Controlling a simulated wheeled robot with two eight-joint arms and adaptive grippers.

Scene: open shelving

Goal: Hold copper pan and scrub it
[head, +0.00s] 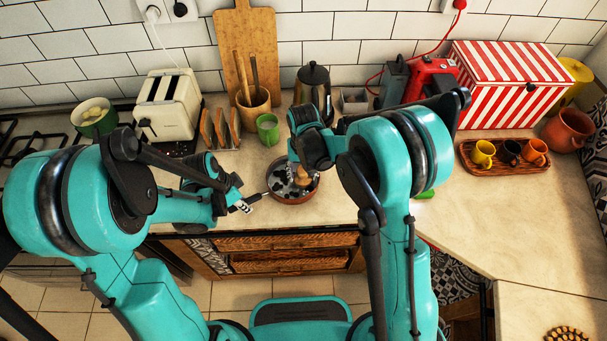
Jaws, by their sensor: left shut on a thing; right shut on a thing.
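The copper pan (293,199) sits on the counter near its front edge, with dark patches on its pale inside. My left gripper (243,205) is at the left of the pan, shut on its dark handle (257,196). My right gripper (298,162) is above the pan, shut on a small brown wooden scrubber (303,178). The scrubber is over the pan's inside; I cannot tell if it touches the bottom. My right arm hides part of the area right of the pan.
Behind the pan stand a green mug (268,129), a utensil pot (254,108) and a dark kettle (313,85). A toaster (167,104) and toast rack (219,130) are at left. A tray of cups (484,168) stands at right. The right counter is mostly clear.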

